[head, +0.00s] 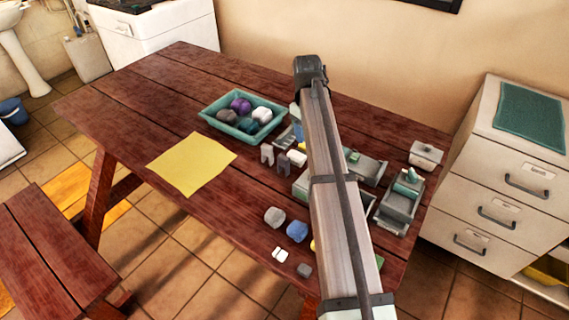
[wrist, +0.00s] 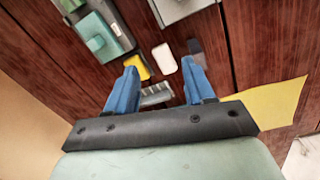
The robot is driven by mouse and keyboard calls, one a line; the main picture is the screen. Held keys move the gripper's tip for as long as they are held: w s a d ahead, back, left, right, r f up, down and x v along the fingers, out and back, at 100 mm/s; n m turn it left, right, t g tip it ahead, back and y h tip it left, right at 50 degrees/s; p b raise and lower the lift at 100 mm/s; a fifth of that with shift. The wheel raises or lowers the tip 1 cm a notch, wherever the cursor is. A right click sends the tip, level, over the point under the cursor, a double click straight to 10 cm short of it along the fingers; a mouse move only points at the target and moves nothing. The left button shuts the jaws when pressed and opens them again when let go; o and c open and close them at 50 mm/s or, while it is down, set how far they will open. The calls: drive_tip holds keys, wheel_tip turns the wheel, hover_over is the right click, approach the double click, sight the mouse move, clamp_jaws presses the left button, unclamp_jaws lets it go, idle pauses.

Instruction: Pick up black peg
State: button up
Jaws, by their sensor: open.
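A dark grey to black peg (wrist: 195,46) shows in the wrist view just beyond the tip of the right finger, which may cover part of it. In the head view a dark upright piece (head: 284,166), apparently the same peg, stands beside a white block (head: 297,158) and a grey piece (head: 267,154). My gripper (wrist: 159,66) is open, with blue fingers apart and nothing held. The white block (wrist: 164,57) lies beyond the gap between the fingertips. In the head view my arm hides most of the gripper.
A teal tray (head: 210,108) with several rounded pieces stands to the left, and a yellow sheet (head: 192,163) lies nearer. Grey boxes (head: 398,205) stand right of my arm. A yellow block (wrist: 138,67) is by the left fingertip. The table's left part is clear.

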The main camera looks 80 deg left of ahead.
sight(284, 157)
drive_tip(key=s+n, duration=0.3)
drive_tip(key=s, duration=0.5)
drive_tip(key=shift+g, duration=0.4)
drive_tip(key=f, duration=0.7)
drive_tip(key=shift+w+a+f, duration=0.15)
drive_tip(key=shift+w+f, duration=0.15)
drive_tip(key=shift+f, duration=0.1)
drive_tip(key=shift+w+a+f, duration=0.1)
drive_tip(key=shift+a+f, duration=0.05)
drive_tip(key=shift+f, duration=1.2)
drive_tip(key=shift+w+a+f, duration=0.1)
drive_tip(key=shift+f, duration=1.2)
drive_tip(key=shift+c, duration=0.4)
clamp_jaws()
